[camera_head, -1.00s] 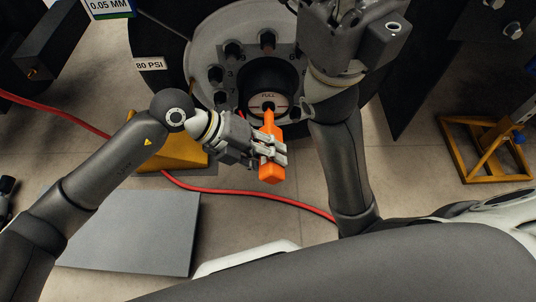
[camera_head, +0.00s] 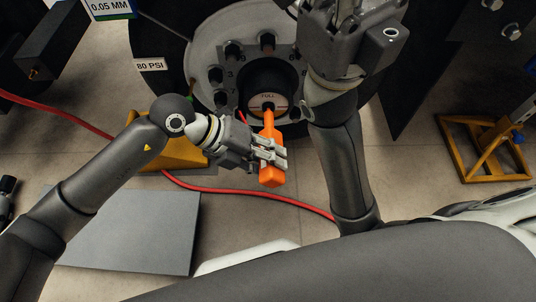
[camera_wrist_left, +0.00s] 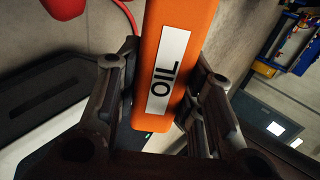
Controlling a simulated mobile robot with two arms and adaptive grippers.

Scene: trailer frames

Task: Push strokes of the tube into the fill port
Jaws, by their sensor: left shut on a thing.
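The orange tube (camera_head: 271,178) stands nearly upright in the head view, its narrow end up at the wheel hub's fill port (camera_head: 267,101). I cannot tell how far the tip sits inside the port. My left gripper (camera_head: 271,154) is shut around the tube's body. In the left wrist view the tube (camera_wrist_left: 178,35) shows a white OIL label between the dark fingers of the left gripper (camera_wrist_left: 163,98); its tip is out of that view. My right gripper (camera_head: 352,22) is at the top, with its fingertips cut off or hidden.
The dark wheel (camera_head: 165,92) with a pale, studded hub face (camera_head: 207,42) stands ahead. A red hose (camera_head: 235,190) runs across the floor below the tube. A grey plate (camera_head: 135,232) lies at lower left. Yellow stands (camera_head: 172,153) are at left and right (camera_head: 470,150).

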